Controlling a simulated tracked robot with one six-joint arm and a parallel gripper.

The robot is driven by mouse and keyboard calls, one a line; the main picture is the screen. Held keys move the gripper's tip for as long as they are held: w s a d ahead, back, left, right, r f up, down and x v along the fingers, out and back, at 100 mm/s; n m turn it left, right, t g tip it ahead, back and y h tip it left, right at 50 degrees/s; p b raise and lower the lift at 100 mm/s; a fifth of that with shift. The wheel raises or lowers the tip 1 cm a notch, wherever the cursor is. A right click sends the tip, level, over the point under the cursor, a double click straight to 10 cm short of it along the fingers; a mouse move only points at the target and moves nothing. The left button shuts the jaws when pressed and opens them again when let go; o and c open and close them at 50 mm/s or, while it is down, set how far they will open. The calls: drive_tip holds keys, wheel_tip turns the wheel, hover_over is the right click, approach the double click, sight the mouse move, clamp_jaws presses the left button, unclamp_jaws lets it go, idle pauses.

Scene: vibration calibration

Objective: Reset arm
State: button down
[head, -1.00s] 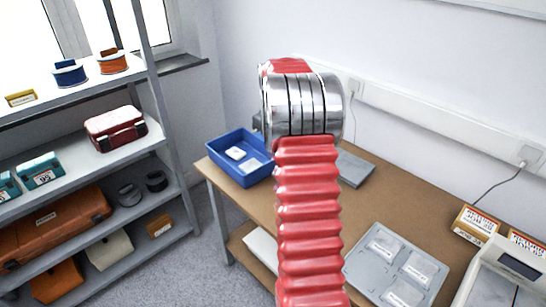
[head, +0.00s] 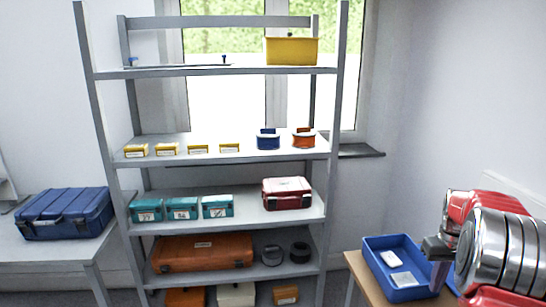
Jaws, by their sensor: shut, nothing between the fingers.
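My arm, red with polished metal joint rings, is at the right edge of the head view. My gripper (head: 439,279) hangs from it, pointing down, a small grey part in front of the right side of the blue tray (head: 376,268). It looks shut, with nothing held. Whether it touches the tray cannot be told. Part of the gripper and the tray's right end are hidden by my arm.
A grey shelf rack (head: 255,202) holds teal boxes, a red case (head: 287,193), an orange case (head: 203,252), spools and a yellow bin (head: 291,51). A blue case (head: 65,213) rests on a left table. The tray sits on a brown bench (head: 366,284) holding white items.

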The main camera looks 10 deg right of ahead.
drive_tip(key=s+a+r+t, duration=0.2)
drive_tip(key=s+a+r, duration=0.2)
drive_tip(key=s+a, duration=0.3)
drive_tip(key=s+a+r+n+t, duration=0.1)
drive_tip(key=s+a+r, duration=0.3)
drive_tip(key=a, duration=1.4)
drive_tip(key=s+a+r+t, duration=0.2)
drive_tip(key=s+a+r, duration=0.3)
drive_tip(key=s+a, duration=0.5)
drive_tip(key=a, duration=0.3)
drive_tip(key=shift+s+a+n+t, duration=0.15)
drive_tip(key=shift+s+n+t, duration=0.2)
drive_tip(key=shift+n+t, duration=0.05)
